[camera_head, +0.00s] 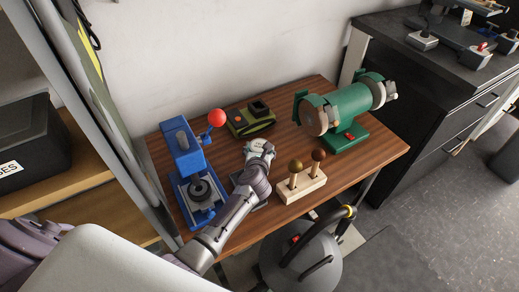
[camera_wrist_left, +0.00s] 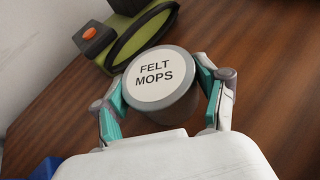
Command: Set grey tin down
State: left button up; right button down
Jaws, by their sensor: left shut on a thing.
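The grey tin (camera_wrist_left: 161,85) has a white round lid reading "FELT MOPS" and fills the middle of the left wrist view. My left gripper (camera_wrist_left: 166,92) is shut on it, with a teal-padded finger on each side. In the head view my left gripper (camera_head: 260,150) is over the middle of the wooden workbench (camera_head: 225,98), and its hand mostly hides the tin. I cannot tell whether the tin's base touches the bench. My right gripper is not in view.
A green and black machine (camera_head: 250,119) stands just behind the gripper. A blue press (camera_head: 185,160) with a red ball stands to the left. A green grinder (camera_head: 340,108) is at the right. A wooden block with two knobbed handles (camera_head: 301,186) is close right. Bare wood lies between.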

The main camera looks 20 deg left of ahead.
pick_arm(q)
jog(key=o, duration=0.7)
jog(key=shift+f, duration=0.15)
jog(key=o, duration=0.5)
jog(key=shift+c, duration=0.2)
